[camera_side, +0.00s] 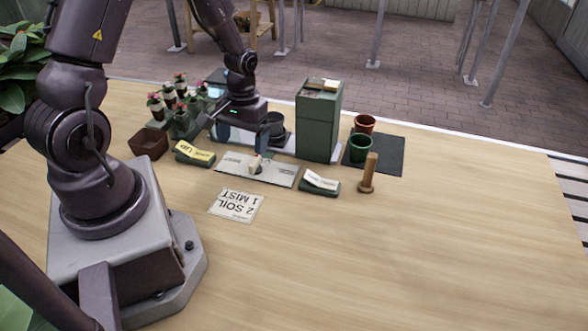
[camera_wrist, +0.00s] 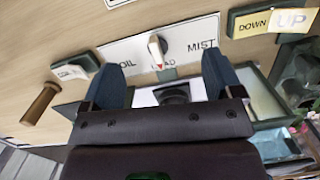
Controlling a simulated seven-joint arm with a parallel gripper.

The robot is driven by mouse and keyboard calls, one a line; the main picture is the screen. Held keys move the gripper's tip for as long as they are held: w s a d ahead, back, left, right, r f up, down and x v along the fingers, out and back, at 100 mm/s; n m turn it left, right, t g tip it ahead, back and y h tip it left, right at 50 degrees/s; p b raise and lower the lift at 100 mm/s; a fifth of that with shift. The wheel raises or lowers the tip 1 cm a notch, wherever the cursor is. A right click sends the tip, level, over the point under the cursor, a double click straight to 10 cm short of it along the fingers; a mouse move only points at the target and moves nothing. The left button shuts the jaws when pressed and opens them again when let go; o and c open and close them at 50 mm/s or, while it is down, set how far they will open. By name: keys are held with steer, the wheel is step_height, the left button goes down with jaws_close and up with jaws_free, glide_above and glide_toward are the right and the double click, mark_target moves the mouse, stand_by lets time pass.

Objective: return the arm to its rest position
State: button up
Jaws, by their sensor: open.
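My gripper (camera_side: 240,140) is open above the far side of the white selector plate. In the wrist view my gripper (camera_wrist: 162,82) shows two blue fingers spread apart with nothing held between them. The selector plate (camera_side: 280,176) carries a pale pointer knob (camera_side: 255,165). In the wrist view the knob (camera_wrist: 157,48) stands just beyond the fingertips, apart from them, between the SOIL and MIST words. A dark pot (camera_side: 275,122) stands behind the gripper at the right, and a dark round shape shows between the fingers in the wrist view.
A tall green box (camera_side: 318,120), a wooden handle (camera_side: 368,174) and red (camera_side: 364,124) and green (camera_side: 360,148) pots stand to the right. The front right table (camera_side: 440,250) is clear.

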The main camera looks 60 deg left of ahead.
steer(key=s+d+r+m+t, duration=0.2)
steer(key=d+r, duration=0.2)
steer(key=r, duration=0.4)
steer(key=s+d+r+m+t, duration=0.2)
steer(key=d+r, duration=0.3)
steer(key=r, duration=0.4)
steer(key=s+d+r+m+t, duration=0.2)
steer(key=s+d+r+m, duration=0.1)
steer(key=r, duration=0.5)
steer(key=shift+d+r+m+t+y, duration=0.3)
steer(key=shift+d+r+m+t, duration=0.15)
steer(key=shift+d, duration=0.5)
